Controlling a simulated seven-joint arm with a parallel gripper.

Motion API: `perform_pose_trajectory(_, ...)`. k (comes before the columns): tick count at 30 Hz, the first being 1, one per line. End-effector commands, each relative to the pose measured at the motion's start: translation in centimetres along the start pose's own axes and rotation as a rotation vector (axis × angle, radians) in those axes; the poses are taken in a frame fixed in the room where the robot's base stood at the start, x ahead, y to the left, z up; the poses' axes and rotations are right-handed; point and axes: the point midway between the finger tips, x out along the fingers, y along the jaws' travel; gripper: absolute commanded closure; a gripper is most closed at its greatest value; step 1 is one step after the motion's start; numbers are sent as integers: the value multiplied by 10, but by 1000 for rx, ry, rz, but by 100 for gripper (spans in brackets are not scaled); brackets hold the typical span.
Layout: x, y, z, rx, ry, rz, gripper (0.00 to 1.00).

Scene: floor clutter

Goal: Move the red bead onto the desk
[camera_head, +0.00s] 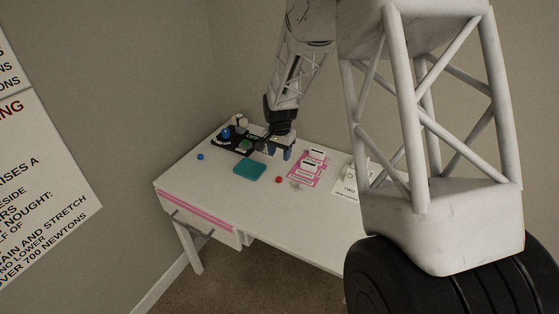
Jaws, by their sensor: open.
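The red bead (279,180) rests on the white desk top (215,178), between a teal block and a pink panel. My gripper (278,151) points down over the back part of the desk, with its blue fingertips above and behind the red bead. The gripper is open and apart from the bead. The gap between the fingers is too small to make out in detail.
A blue bead (200,156) lies at the left. The teal block (250,169) lies mid-desk. A black board (238,145) with several knobs stands behind it. The pink panel (308,167) and a white card (347,185) lie right. The desk's front left is clear.

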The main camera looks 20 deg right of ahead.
Motion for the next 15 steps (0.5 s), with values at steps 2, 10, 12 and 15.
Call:
perform_pose_trajectory(2,-4,0,0,0,0,0,50)
perform_pose_trajectory(10,-8,0,0,0,0,0,50)
perform_pose_trajectory(12,-8,0,0,0,0,0,50)
perform_pose_trajectory(15,-8,0,0,0,0,0,50)
